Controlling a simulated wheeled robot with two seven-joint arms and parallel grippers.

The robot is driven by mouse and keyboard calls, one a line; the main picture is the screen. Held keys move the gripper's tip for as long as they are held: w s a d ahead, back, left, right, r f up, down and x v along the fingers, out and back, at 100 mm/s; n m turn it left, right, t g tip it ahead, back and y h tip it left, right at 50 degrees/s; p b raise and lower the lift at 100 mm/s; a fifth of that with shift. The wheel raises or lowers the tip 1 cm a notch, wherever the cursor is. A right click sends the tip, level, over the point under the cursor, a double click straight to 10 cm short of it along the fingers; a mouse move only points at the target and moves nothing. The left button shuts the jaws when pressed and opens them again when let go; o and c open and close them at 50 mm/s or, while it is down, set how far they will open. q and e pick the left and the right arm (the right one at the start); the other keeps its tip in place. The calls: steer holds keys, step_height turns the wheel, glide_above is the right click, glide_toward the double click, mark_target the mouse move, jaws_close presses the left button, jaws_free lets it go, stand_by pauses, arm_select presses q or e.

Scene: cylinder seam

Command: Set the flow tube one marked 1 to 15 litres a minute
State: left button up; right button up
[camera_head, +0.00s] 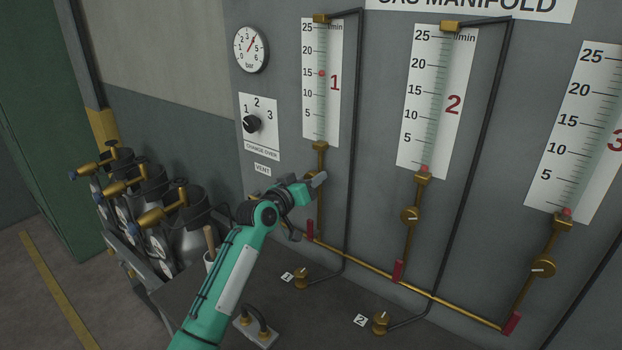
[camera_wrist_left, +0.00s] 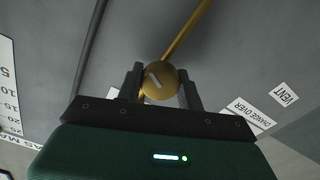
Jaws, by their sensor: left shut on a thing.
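Flow tube one (camera_head: 321,100), with a white scale marked with a red 1, is on the grey panel. Its red float (camera_head: 321,73) stands at about the 15 mark. My left gripper (camera_head: 314,181) is at the valve below this tube and hides most of the knob in the head view. In the left wrist view the brass knob (camera_wrist_left: 160,84) with a pale pointer line sits between the two dark fingers of my left gripper (camera_wrist_left: 160,90), which is shut on it. My right gripper is not in view.
Flow tube two (camera_head: 437,100) and flow tube three (camera_head: 577,130) have their floats at the bottom. A pressure gauge (camera_head: 251,49) and a change-over knob (camera_head: 251,124) are at left. Brass outlet knobs (camera_head: 301,278) stand on the bench below. Gas cylinders (camera_head: 185,240) stand left of the bench.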

arm_select(q)
steer(key=shift+f, duration=0.1)
stand_by(0.3)
steer(key=o, duration=1)
steer(key=b+v, duration=0.4)
steer(key=v, duration=0.9)
steer(key=shift+s+a, duration=0.25)
steer(key=shift+s, duration=0.1)
